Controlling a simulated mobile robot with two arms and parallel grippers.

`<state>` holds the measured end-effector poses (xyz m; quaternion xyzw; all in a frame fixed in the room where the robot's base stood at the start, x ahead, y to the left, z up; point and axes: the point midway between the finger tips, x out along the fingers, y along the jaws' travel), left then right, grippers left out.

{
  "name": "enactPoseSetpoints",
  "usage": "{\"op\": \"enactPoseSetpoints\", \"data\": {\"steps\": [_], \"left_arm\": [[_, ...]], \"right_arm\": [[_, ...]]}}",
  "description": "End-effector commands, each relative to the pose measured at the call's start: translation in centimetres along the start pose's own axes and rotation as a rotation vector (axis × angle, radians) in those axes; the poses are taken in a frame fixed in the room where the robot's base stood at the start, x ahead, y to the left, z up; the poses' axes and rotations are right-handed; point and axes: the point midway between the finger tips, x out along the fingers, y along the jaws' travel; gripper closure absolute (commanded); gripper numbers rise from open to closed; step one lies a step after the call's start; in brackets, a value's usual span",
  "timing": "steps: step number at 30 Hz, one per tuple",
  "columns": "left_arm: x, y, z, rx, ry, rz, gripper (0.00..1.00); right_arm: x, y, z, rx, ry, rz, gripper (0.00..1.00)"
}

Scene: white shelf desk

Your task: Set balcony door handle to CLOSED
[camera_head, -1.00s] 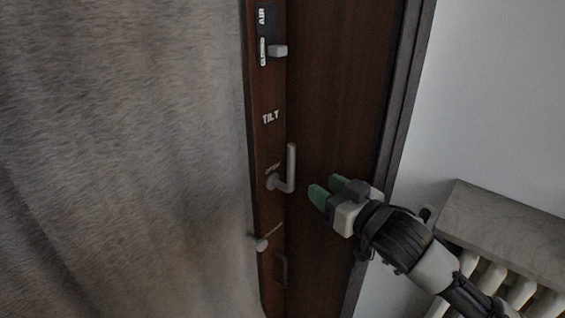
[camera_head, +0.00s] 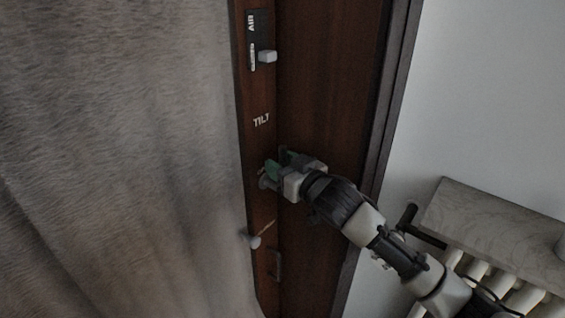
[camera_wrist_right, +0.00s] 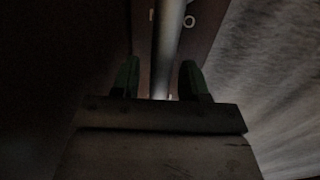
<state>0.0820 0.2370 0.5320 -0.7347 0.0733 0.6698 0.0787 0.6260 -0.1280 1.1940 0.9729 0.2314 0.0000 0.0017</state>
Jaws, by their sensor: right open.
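The balcony door (camera_head: 330,90) is dark brown wood, with a white TILT label (camera_head: 261,120) on its edge strip. The grey door handle (camera_head: 264,181) is mostly hidden behind my right gripper (camera_head: 275,163) in the head view. In the right wrist view the handle's bar (camera_wrist_right: 168,45) runs lengthwise between the two green fingertips of my right gripper (camera_wrist_right: 160,82). The fingers are open, one on each side of the bar, with gaps visible. My left gripper is not in view.
A grey curtain (camera_head: 110,150) hangs left of the door. A radiator with a grey top slab (camera_head: 490,225) stands at the right.

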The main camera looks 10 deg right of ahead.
Motion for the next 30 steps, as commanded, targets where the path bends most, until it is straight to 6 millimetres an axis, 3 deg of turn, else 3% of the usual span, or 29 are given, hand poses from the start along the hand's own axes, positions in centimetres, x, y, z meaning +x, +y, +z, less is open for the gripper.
{"op": "enactPoseSetpoints", "data": {"steps": [3,12,23,30], "left_arm": [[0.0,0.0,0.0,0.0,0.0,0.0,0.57],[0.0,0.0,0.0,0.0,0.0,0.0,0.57],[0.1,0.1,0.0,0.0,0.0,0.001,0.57],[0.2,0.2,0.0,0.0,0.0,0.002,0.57]], "right_arm": [[0.0,0.0,0.0,0.0,0.0,0.0,0.56],[0.0,0.0,0.0,0.0,0.0,0.0,1.0],[-0.1,-0.2,0.0,-0.02,0.004,0.0,1.0],[-0.2,-1.0,0.1,-0.132,0.028,0.0,1.0]]}}
